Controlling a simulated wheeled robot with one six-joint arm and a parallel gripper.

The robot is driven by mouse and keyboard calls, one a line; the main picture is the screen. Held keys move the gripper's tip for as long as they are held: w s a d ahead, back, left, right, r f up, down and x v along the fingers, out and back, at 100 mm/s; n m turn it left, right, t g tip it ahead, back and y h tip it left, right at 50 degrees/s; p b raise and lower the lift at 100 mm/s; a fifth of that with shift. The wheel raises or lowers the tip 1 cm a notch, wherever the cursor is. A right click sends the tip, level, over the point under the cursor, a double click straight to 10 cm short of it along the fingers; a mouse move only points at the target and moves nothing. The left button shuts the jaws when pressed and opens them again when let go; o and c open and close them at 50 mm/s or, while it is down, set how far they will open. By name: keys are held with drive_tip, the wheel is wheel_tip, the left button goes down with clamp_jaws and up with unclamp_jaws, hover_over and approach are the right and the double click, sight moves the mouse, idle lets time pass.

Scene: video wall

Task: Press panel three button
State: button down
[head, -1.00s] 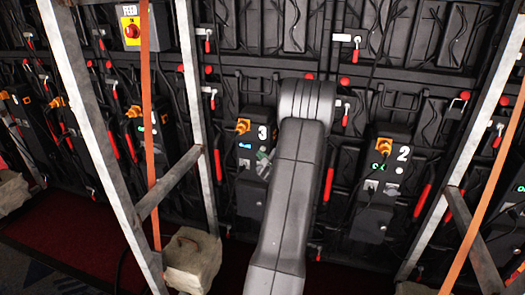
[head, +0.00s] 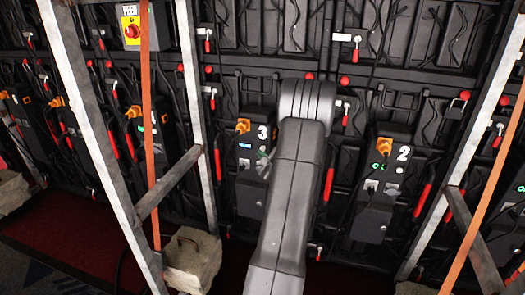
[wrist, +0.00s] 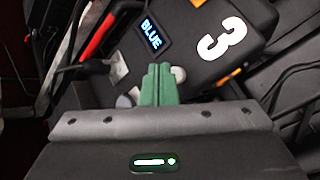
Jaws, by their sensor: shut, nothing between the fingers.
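Panel three is a black box (head: 248,190) left of my arm in the head view. It has a white digit 3 and a small blue-lit display (head: 245,145). In the wrist view the panel (wrist: 195,62) fills the upper middle, and its display (wrist: 150,33) reads BLUE. My gripper (wrist: 158,68) has green fingers, shut together and empty, in front of the panel's lower face. A pale round button (wrist: 179,74) shows just right of the fingertips. Another pale round part (wrist: 134,95) is partly hidden left of the fingers. I cannot tell whether the fingertips touch anything.
Panel two (head: 372,222) stands to the right with a green-lit display. Metal frame legs (head: 205,120) rise on both sides. Orange straps hang along them. A stone-like weight (head: 190,262) sits at the lower left. Cables and red handles cover the wall.

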drive_tip(key=shift+w+d, duration=0.1)
drive_tip(key=shift+w, duration=0.2)
drive_tip(key=shift+w+d+b, duration=0.15)
drive_tip(key=shift+w+b, duration=0.2)
drive_tip(key=shift+w, duration=0.05)
idle(0.6)
idle(0.4)
drive_tip(key=shift+s+a+b, duration=0.3)
drive_tip(key=shift+s+b, duration=0.4)
drive_tip(key=shift+s, duration=0.1)
drive_tip(key=shift+s, duration=0.1)
drive_tip(key=s+b, duration=0.1)
drive_tip(key=s+a+b, duration=0.1)
drive_tip(key=s, duration=0.1)
drive_tip(key=s+b, duration=0.1)
drive_tip(key=shift+s+a, duration=0.25)
drive_tip(key=shift+s, duration=0.05)
drive_tip(key=shift+w, duration=0.1)
